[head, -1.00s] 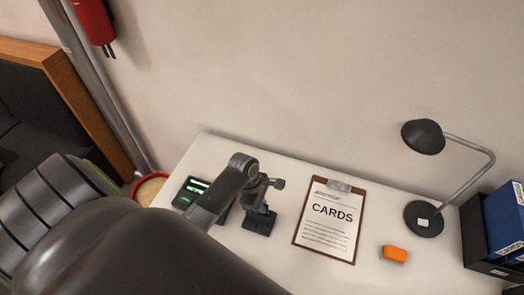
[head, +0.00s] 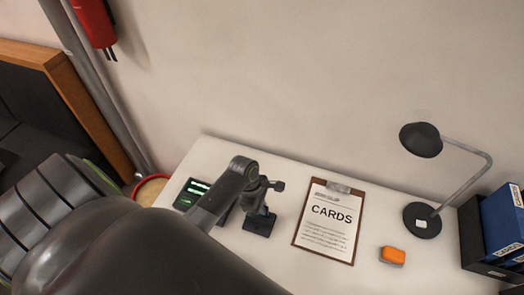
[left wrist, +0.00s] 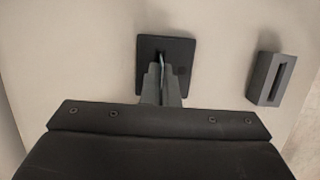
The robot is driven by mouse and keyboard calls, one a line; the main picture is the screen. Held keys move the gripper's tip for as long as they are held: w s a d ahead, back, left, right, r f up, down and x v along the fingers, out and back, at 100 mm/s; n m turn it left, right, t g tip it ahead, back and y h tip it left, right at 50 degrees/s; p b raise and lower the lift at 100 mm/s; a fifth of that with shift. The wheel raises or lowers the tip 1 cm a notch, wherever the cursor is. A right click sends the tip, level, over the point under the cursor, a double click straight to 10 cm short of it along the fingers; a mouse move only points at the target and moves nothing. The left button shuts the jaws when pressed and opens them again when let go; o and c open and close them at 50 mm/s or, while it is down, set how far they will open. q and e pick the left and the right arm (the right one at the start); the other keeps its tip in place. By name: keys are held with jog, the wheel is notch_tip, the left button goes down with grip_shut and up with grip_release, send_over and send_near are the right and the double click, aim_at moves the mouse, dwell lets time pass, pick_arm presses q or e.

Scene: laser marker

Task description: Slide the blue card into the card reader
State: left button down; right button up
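My left gripper (head: 266,186) is over the white table in the head view, with my arm covering much of the area behind it. In the left wrist view its fingers (left wrist: 163,84) are close together on a thin blue-green sliver, which looks like the blue card (left wrist: 162,62) seen edge-on. The card's tip is over a dark square piece (left wrist: 182,48); I cannot tell whether it touches it. A dark grey block with a long slot (left wrist: 270,78) stands apart to the right. In the head view a dark block (head: 259,223) sits below the gripper. My right gripper is not in view.
A dark device with bright green stripes (head: 192,193) stands left of my arm. A clipboard marked CARDS (head: 326,222), an orange object (head: 392,256), a black lamp (head: 422,220) and blue binders (head: 504,215) are to the right. The table front is partly hidden by my arm.

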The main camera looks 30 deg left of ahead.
pick_arm(q)
jog(key=shift+f+b, duration=0.35)
jog(key=shift+f, duration=0.6)
jog(key=c, duration=2.2)
grip_release()
jog(key=c, duration=1.6)
grip_release()
jog(key=shift+r, duration=0.1)
jog(key=shift+w+d+r+p+v, duration=0.2)
jog(key=shift+p+v, duration=0.9)
jog(key=shift+v, duration=2.75)
jog(key=shift+s+d+p+v, duration=0.1)
jog(key=shift+d+p+v, duration=0.65)
jog(key=shift+v, duration=3.05)
jog(key=shift+w+a+r+p+v, duration=0.15)
jog(key=shift+p+v, duration=1.25)
jog(key=shift+v, duration=2.45)
jog(key=shift+s+f, duration=0.1)
jog(key=shift+f, duration=0.05)
